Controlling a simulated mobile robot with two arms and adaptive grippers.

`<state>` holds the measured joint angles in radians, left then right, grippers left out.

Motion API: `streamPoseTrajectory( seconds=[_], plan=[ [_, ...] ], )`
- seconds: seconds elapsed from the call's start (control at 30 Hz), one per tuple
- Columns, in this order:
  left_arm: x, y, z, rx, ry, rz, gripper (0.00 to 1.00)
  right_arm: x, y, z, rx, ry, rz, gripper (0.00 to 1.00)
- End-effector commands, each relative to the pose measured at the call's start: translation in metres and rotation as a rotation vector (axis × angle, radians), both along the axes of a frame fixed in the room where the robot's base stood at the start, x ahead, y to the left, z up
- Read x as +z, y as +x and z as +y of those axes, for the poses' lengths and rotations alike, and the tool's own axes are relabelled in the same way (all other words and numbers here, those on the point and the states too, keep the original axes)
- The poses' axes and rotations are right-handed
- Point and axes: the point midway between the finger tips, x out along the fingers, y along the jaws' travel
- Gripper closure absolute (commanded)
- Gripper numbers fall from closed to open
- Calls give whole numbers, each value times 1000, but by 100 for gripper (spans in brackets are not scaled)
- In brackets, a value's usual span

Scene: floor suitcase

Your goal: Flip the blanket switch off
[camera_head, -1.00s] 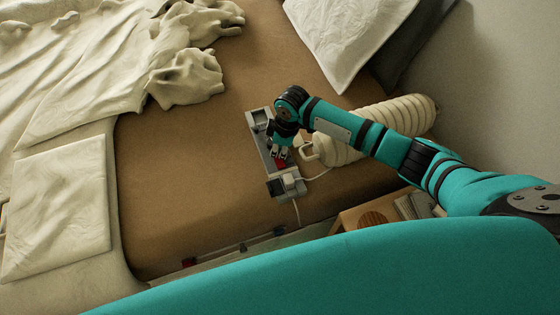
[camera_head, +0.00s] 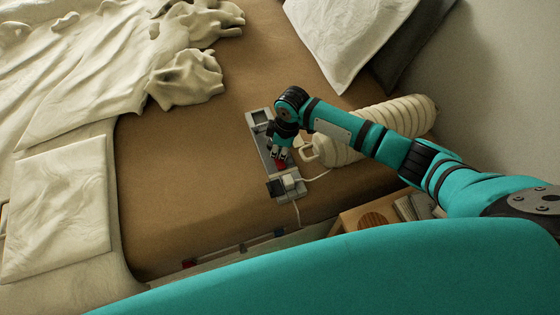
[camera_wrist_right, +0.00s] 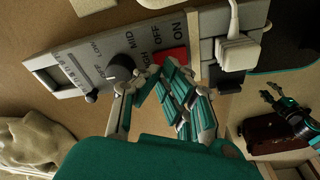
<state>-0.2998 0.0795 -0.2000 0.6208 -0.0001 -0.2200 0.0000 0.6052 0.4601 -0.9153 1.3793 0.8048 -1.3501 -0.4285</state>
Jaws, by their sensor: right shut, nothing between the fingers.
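The blanket control panel (camera_head: 257,146) is a long grey box on the brown mattress. Its red switch (camera_wrist_right: 172,58) sits beside printed OFF and ON labels in the wrist view; in the head view the red switch (camera_head: 281,165) shows just below my fingertips. My right gripper (camera_head: 279,155) is shut and empty, over the panel. In the wrist view its fingertips (camera_wrist_right: 160,76) are at the near side of the red switch; I cannot tell whether they touch it. My left gripper (camera_wrist_right: 275,96) appears small at the right of the wrist view, its jaws unclear.
A black dial (camera_wrist_right: 121,67) is beside the switch. A white plug (camera_wrist_right: 238,50) with a cable sits at the panel's end. A cream ribbed roll (camera_head: 400,114) lies under my right arm. A dark red suitcase (camera_wrist_right: 275,134) is near my left gripper. Bare mattress lies left of the panel.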

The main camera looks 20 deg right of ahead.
Motion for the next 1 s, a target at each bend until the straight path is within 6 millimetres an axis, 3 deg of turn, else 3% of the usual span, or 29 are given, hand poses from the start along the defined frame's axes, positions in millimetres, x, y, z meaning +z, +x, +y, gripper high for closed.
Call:
streamPoseTrajectory(
  seconds=[1.0],
  plan=[
    [-7,-1,0,0,0,1,60,-13,0,0,0,0,0,100]
  ],
)
